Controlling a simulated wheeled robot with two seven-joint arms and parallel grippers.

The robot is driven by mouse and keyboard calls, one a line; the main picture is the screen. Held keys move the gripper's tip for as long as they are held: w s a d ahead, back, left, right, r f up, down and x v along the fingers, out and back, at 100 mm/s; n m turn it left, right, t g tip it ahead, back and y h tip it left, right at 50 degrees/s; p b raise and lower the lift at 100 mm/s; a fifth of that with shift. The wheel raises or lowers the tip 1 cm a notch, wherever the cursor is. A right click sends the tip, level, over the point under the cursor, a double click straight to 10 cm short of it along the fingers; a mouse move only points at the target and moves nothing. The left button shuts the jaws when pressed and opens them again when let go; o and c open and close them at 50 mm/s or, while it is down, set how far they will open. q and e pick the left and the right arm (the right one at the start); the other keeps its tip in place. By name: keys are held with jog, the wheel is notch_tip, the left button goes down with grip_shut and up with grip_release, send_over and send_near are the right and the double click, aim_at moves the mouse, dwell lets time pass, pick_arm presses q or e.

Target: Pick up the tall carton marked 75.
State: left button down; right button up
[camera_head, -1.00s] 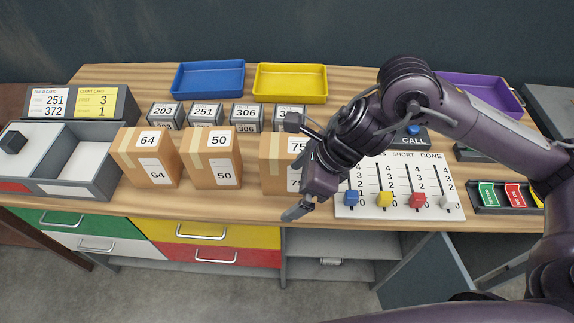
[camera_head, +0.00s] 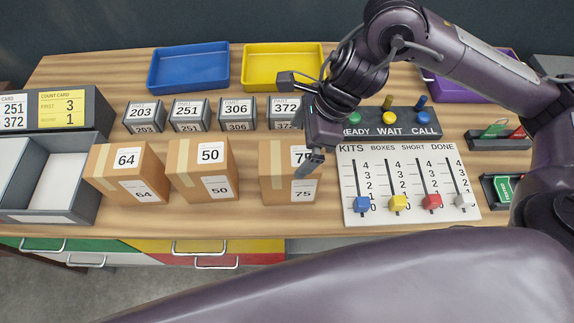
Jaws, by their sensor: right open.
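The tall carton marked 75 (camera_head: 275,178) stands upright on the wooden table, the rightmost of three brown cartons. My right gripper (camera_head: 308,166) is open and points down in front of or above the carton's right side, hiding part of its upper 75 label. I cannot tell whether the fingers touch the carton. My left gripper is out of view.
Cartons marked 50 (camera_head: 188,182) and 64 (camera_head: 112,188) stand to the left. A slider board (camera_head: 408,215) lies close on the right, with a button panel (camera_head: 400,121) behind it. Small part boxes (camera_head: 237,113) stand behind, then blue (camera_head: 188,84) and yellow (camera_head: 262,86) trays.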

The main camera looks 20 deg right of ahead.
aim_at(292, 156)
jog(key=shift+s+a+f, duration=0.15)
jog(key=shift+a+f, duration=0.1)
jog(key=shift+f, duration=0.25)
jog(key=shift+s+a+f, duration=0.1)
jog(key=shift+a+f, duration=0.1)
jog(key=shift+f, duration=0.3)
jog(key=shift+w+a+f+p, duration=0.2)
jog(key=shift+w+f+p, duration=0.05)
jog(key=shift+f+p, duration=0.3)
jog(key=shift+w+a+f+p, duration=0.15)
jog(key=shift+w+f+p, duration=0.2)
jog(key=shift+f, duration=0.3)
jog(key=shift+a+f, duration=0.25)
jog(key=shift+f, duration=0.5)
pick_arm(q)
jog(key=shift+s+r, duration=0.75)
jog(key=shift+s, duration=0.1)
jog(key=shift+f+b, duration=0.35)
jog(key=shift+b, duration=0.1)
pick_arm(e)
jog(key=shift+f, duration=0.2)
